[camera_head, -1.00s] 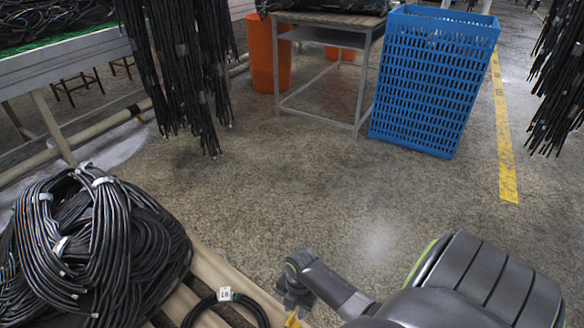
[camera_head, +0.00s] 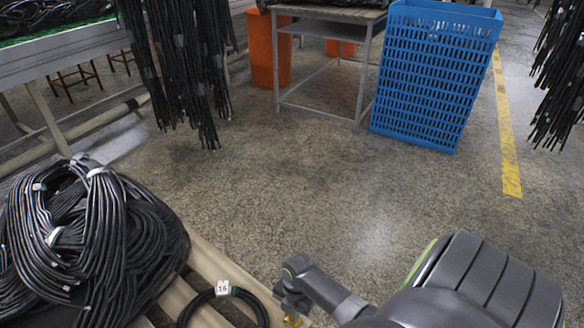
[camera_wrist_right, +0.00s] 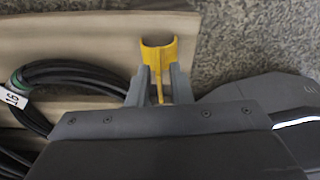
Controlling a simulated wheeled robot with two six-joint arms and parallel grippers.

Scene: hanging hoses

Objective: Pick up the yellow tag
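The yellow tag (camera_wrist_right: 158,54) shows in the right wrist view at the fingertips of my right gripper (camera_wrist_right: 159,78). It has a curved, trough-like top and a narrow stem that runs down between the two grey fingers. Gaps show on both sides of the stem, so the fingers stand apart around it. In the head view only a small yellow piece of the tag (camera_head: 291,321) shows at the bottom edge, just below my right gripper (camera_head: 290,305). My left gripper is out of view.
A black cable coil (camera_head: 250,300) with a white label marked 16 (camera_head: 222,288) lies left of the gripper on wooden slats (camera_head: 205,262). A large cable pile (camera_head: 140,240) lies farther left. A blue crate (camera_head: 432,80) and table stand beyond open floor.

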